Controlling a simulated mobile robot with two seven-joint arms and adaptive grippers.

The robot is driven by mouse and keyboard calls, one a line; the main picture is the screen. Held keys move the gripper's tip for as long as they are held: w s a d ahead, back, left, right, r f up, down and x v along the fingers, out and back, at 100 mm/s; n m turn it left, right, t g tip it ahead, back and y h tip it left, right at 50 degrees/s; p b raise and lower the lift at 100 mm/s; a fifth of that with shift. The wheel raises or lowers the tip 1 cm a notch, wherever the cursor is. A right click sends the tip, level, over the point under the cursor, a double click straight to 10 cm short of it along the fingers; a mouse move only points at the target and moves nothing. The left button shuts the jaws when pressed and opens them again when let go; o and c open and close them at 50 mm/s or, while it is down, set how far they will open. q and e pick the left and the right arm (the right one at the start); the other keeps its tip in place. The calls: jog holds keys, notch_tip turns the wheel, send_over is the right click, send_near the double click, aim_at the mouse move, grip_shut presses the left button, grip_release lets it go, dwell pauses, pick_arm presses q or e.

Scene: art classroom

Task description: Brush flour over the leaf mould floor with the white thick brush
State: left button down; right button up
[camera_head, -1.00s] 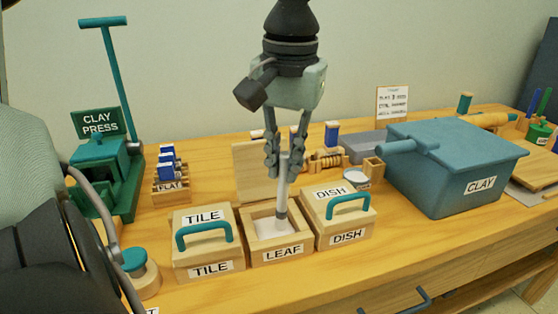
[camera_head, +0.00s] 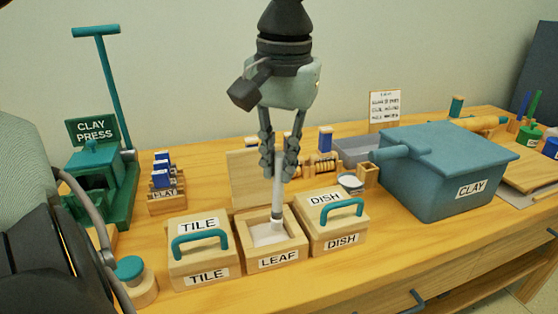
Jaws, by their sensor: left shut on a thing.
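My left gripper (camera_head: 280,160) comes down from the top of the head view and is shut on the white thick brush (camera_head: 278,190). The brush hangs nearly upright, bristles down, in the opening of the leaf mould (camera_head: 278,259). The leaf mould is a wooden box labelled LEAF, open at the top. Its floor (camera_head: 263,235) looks whitish. The brush tip is over or on this floor; I cannot tell whether it touches. A wooden board (camera_head: 245,178) stands upright behind the leaf mould. My right gripper is not in view.
The lidded TILE box (camera_head: 204,273) stands left of the leaf mould and the lidded DISH box (camera_head: 342,243) right. A blue CLAY bin (camera_head: 430,185) is farther right. A green clay press (camera_head: 98,180) and a FLAT rack (camera_head: 165,194) are at left.

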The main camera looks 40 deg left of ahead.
pick_arm(q)
jog(key=shift+r, duration=4.05)
